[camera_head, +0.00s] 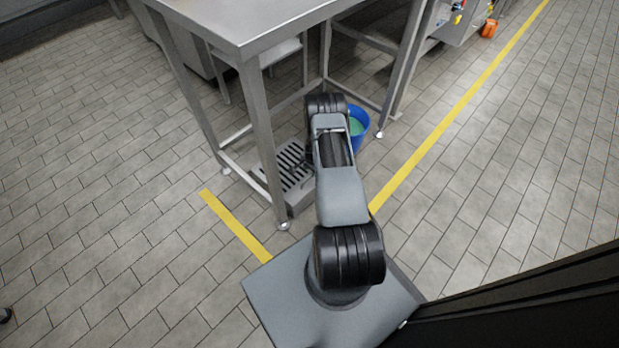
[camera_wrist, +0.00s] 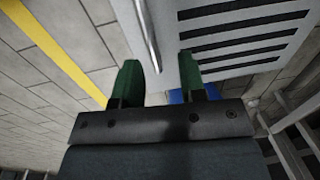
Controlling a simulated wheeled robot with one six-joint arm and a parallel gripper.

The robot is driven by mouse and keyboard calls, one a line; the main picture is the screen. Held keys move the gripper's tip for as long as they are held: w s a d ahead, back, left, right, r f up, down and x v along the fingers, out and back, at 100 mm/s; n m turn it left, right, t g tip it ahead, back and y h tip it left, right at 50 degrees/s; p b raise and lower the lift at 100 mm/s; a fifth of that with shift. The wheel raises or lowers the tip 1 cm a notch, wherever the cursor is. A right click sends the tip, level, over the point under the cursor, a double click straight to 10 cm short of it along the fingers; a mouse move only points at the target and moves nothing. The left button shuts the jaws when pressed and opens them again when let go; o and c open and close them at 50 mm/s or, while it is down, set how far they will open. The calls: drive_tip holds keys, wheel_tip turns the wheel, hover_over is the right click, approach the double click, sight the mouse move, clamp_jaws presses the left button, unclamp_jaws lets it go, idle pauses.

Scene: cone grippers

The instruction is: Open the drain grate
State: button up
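The drain grate (camera_head: 291,167) is a grey metal panel with dark slots, lying low under the steel table. It looks closed. In the wrist view its slotted face (camera_wrist: 245,52) fills the upper right. A thin metal bar handle (camera_wrist: 148,35) stands on the plain strip beside the slots. My gripper (camera_wrist: 158,62) has two green fingers, spread apart and empty. The handle's near end shows in the gap between the fingertips; I cannot tell whether either finger touches it. In the head view my arm hides the gripper and part of the grate.
The steel table (camera_head: 250,22) stands over the grate, its legs and lower rails close around my arm. A blue bucket (camera_head: 358,128) stands just right of the arm. Yellow floor lines (camera_head: 455,115) cross the tiles. Open floor lies left and right.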

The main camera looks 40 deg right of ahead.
drive_tip(key=shift+s+d+f+t+b, duration=0.1)
drive_tip(key=shift+s+f+t+b, duration=0.15)
drive_tip(key=shift+f, duration=0.35)
drive_tip(key=shift+s+d+f+t+b, duration=0.1)
drive_tip(key=shift+f+t+b, duration=0.2)
drive_tip(key=shift+f, duration=0.25)
drive_tip(key=shift+a, duration=0.1)
